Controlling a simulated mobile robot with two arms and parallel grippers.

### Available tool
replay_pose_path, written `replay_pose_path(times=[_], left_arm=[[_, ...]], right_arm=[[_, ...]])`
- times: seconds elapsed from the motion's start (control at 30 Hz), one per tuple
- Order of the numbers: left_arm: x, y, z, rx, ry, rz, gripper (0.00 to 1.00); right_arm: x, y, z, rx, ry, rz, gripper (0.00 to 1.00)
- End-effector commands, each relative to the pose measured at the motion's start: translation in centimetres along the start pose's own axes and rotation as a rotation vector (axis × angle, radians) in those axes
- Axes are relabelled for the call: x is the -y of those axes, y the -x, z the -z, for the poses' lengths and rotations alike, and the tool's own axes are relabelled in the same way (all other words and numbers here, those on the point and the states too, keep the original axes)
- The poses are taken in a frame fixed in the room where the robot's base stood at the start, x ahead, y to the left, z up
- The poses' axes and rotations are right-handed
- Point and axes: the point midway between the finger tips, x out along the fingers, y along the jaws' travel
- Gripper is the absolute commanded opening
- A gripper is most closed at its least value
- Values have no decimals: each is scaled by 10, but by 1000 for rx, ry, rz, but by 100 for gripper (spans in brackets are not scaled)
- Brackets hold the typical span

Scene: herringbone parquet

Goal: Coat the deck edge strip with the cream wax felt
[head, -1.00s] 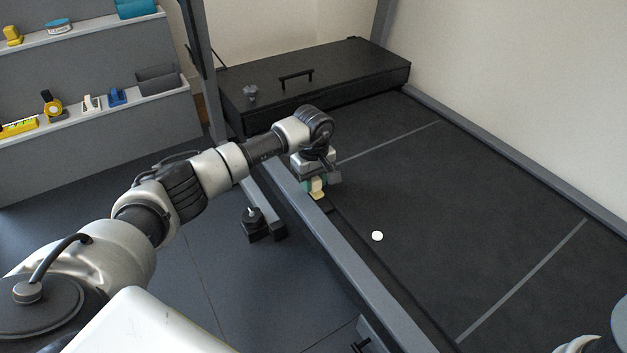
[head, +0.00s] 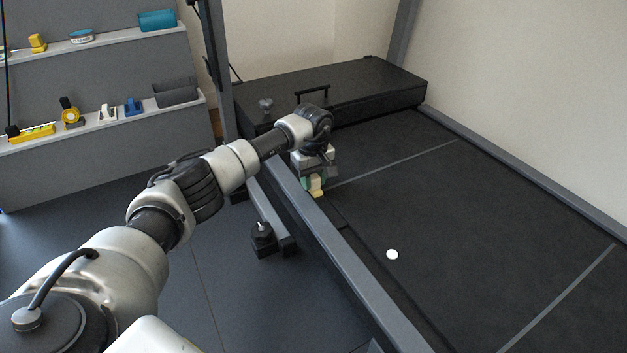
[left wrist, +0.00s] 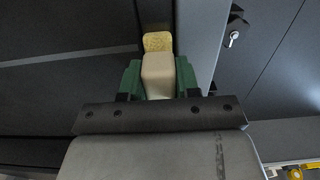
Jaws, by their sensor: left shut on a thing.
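My left gripper (head: 315,182) is shut on the cream wax felt (head: 318,193), low over the near left side of the black deck. In the left wrist view the cream block (left wrist: 158,78) sits between the green fingers of the gripper (left wrist: 158,85). A yellowish, rough-looking pad (left wrist: 158,41) shows just beyond the block. The deck edge strip (head: 372,262) appears as a dark band between the grey rail and the deck surface. Whether the felt touches it is hard to tell. My right gripper is out of view.
A grey rail (head: 335,246) runs along the deck's left side. A black box with a handle (head: 340,92) closes the far end. A white disc (head: 392,254) lies on the deck. Shelves (head: 100,125) with small items stand at the left.

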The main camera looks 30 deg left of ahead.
Motion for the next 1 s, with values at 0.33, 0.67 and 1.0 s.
replay_pose_path(times=[0.33,0.67,1.0], left_arm=[[0,-6,21,-3,5,-2,13],[0,-1,62,1,4,2,13],[0,-1,67,-1,0,0,13]], right_arm=[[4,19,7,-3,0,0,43],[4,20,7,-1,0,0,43],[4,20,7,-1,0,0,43]])
